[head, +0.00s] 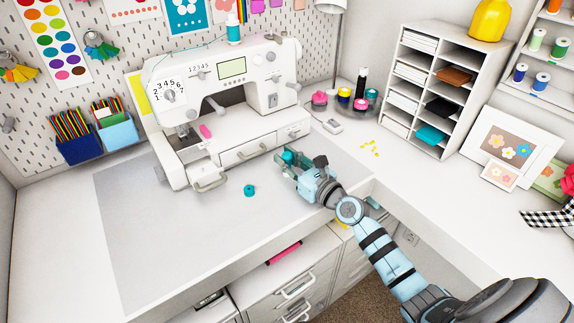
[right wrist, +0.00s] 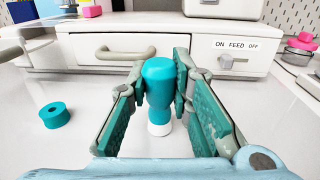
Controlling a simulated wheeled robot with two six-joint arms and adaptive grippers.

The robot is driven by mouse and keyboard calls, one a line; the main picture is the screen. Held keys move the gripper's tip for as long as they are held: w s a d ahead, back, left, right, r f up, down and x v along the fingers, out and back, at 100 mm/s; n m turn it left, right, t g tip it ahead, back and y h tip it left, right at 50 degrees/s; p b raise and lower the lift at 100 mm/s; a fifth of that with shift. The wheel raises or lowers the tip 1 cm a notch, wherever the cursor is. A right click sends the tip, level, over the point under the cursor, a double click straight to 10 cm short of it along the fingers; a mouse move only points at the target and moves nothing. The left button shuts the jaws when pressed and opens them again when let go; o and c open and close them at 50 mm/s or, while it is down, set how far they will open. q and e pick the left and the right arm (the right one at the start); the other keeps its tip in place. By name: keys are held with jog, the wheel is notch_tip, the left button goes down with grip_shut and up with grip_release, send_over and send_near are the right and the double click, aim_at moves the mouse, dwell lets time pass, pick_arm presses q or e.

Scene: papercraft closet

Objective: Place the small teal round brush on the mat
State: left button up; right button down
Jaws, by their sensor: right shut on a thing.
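The small teal round brush (right wrist: 158,78) has a rounded teal handle and a white lower end. My right gripper (head: 287,163) is shut on it, with one finger pad on each side, and the brush stands upright with its white end down. In the head view only a bit of teal shows between the fingers. The grey mat (head: 190,240) lies flat on the white desk in front of the sewing machine, and the gripper is over its right part. I cannot tell whether the white end touches the surface. My left gripper is not in view.
A teal ring-shaped roll (head: 250,190) sits on the mat left of the gripper; it also shows in the right wrist view (right wrist: 55,115). The sewing machine (head: 225,95) and its drawers stand close behind. The mat's left and front areas are clear.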

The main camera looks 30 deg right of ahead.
jog(key=shift+f, duration=0.1)
jog(key=c, duration=1.4)
grip_release()
jog(key=shift+c, duration=0.2)
jog(key=shift+r, duration=0.25)
jog(key=v, duration=1.2)
jog(key=shift+p, duration=0.4)
jog(key=shift+f, duration=0.1)
